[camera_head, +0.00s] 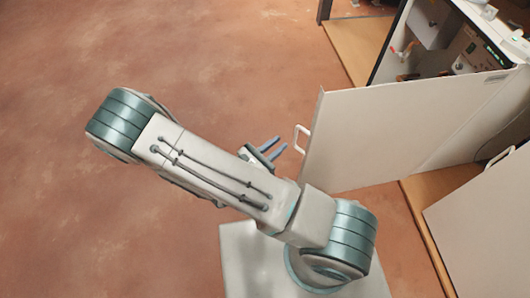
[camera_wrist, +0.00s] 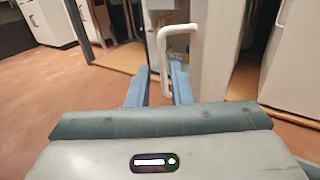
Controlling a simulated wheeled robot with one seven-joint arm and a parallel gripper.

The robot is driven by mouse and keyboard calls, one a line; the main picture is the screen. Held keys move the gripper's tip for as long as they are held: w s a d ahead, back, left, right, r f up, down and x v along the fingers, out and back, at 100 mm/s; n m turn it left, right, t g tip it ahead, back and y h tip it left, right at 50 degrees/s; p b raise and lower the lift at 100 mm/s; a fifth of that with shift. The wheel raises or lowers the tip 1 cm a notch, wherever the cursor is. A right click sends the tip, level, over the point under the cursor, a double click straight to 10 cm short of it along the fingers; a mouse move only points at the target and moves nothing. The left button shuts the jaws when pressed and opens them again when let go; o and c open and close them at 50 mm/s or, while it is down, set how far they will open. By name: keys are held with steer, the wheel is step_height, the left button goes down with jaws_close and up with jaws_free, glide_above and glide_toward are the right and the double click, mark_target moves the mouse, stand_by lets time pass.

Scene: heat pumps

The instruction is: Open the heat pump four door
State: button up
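A white heat pump door (camera_head: 385,130) stands swung open, away from its cabinet (camera_head: 430,45), whose inside with fittings and a panel shows. No number is readable on it. Its white handle (camera_head: 300,138) is on the door's left edge, and it also shows in the wrist view (camera_wrist: 163,60). My gripper (camera_head: 279,147) is just left of the handle in the head view, a small gap away. In the wrist view my gripper (camera_wrist: 160,80) has its blue fingers apart, with the handle's lower end lined up between them. It grips nothing.
Another white unit (camera_head: 490,215) with a handle stands at the right, close to the open door. Brown bases (camera_head: 425,200) lie under the units. The reddish floor (camera_head: 230,50) at the left is clear. More cabinets (camera_wrist: 45,20) stand farther back.

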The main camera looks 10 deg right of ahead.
steer(key=v, duration=0.5)
steer(key=shift+s+a, duration=0.1)
stand_by(0.3)
steer(key=s+d+r+m+g+y+p, duration=0.1)
steer(key=r+m+y+p, duration=0.4)
steer(key=r, duration=1)
steer(key=s+d+r+m+g+y+p, duration=0.2)
steer(key=d+r+m+g+y+p, duration=0.1)
steer(key=r+m+p, duration=0.5)
steer(key=s+d+r+m+g+y+p, duration=0.2)
steer(key=r+m+y+p, duration=0.5)
steer(key=r, duration=1.5)
steer(key=d+m+g, duration=0.1)
steer(key=d+m, duration=0.1)
steer(key=m, duration=0.2)
steer(key=shift+s+r+m+p, duration=0.2)
steer(key=shift+s+m+p, duration=0.1)
steer(key=shift+m, duration=0.1)
steer(key=shift+d, duration=0.15)
